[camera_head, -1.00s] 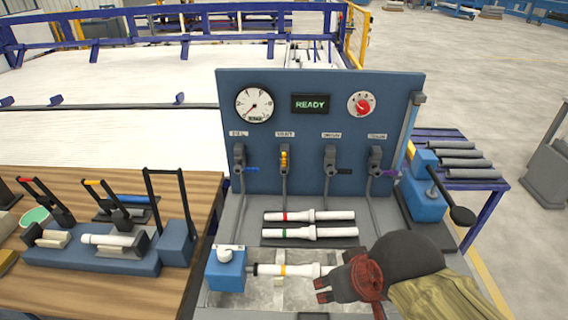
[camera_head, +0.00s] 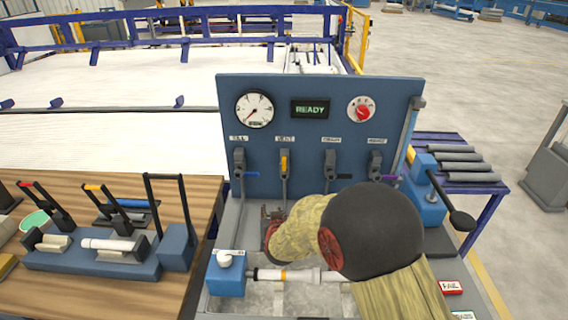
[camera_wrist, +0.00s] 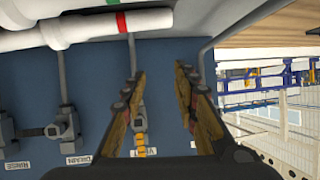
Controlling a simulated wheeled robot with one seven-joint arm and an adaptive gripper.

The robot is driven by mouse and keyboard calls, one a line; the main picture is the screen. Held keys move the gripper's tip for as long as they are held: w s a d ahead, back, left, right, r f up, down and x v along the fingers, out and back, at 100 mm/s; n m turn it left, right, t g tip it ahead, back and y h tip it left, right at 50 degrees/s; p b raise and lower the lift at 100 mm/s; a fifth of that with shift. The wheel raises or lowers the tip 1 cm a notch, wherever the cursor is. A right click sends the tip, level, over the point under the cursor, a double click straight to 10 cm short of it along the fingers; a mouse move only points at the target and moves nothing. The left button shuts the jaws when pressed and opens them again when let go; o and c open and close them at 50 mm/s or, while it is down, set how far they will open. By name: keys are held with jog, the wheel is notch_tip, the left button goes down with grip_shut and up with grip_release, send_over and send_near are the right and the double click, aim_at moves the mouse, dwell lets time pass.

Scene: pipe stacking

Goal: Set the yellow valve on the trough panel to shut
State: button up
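The yellow valve handle (camera_head: 284,163) is on the blue trough panel (camera_head: 320,110), second from the left under the VENT label, and stands upright along its pipe. It also shows in the wrist view (camera_wrist: 141,140), low between the fingers. My gripper (camera_wrist: 160,72) is open and empty. In the head view my gripper (camera_head: 271,213) is in front of and below that valve. My arm hides part of the trough.
The blue (camera_head: 250,174), black (camera_head: 344,176) and purple (camera_head: 389,178) handles of the neighbouring valves lie sideways. The gauge, READY display and red knob sit above. A yellow-banded pipe (camera_head: 268,275) lies in the trough. A red-banded white pipe (camera_wrist: 95,28) crosses the wrist view.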

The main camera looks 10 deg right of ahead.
aim_at(284, 164)
jog(key=w+d+r+m+t+h, duration=0.1)
jog(key=w+d+r+t+h, duration=0.1)
jog(key=r, duration=0.4)
jog(key=w+d+r+t+h, duration=0.2)
jog(key=d+r+t, duration=0.1)
jog(key=r, duration=0.3)
jog(key=b+x, duration=0.1)
jog(key=x, duration=0.6)
jog(key=shift+w+a+r+b, duration=0.1)
jog(key=shift+w+b, duration=0.1)
jog(key=shift+b, duration=0.2)
jog(key=shift+c, duration=0.6)
grip_shut()
